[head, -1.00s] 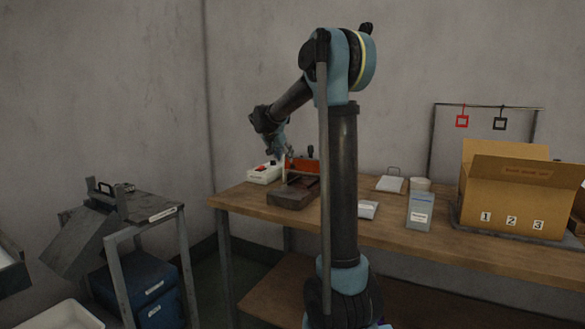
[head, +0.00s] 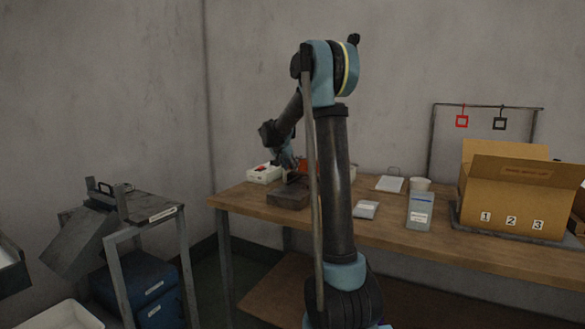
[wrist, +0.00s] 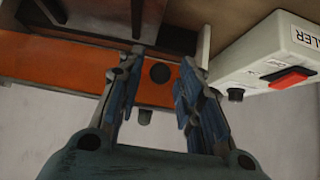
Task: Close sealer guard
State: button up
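The sealer shows in the head view as a dark base (head: 288,197) on the wooden table, with an orange part (head: 310,165) behind it, mostly hidden by my arm. In the wrist view an orange panel (wrist: 60,62) with a dark round spot spans behind my fingers, below dark and grey sealer parts. I cannot tell the guard's exact angle. My gripper (wrist: 162,70) is open, its two blue-grey fingers apart with nothing visible held between them. In the head view my gripper (head: 289,173) is low, just above the sealer base; contact cannot be told.
A white control box (wrist: 265,55) with a red switch stands close to the right of my fingers. A metal stand (head: 150,214) is at left.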

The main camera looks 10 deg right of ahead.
grip_shut()
jog(key=shift+w+d+f+t+h, duration=0.2)
jog(key=shift+f+t+h, duration=0.4)
jog(key=shift+t, duration=0.25)
jog(key=shift+w+d+f+t+h, duration=0.15)
jog(key=shift+f+t+h, duration=0.2)
jog(key=shift+t+h, duration=0.45)
jog(key=shift+a, duration=0.1)
jog(key=shift+o, duration=2.2)
grip_release()
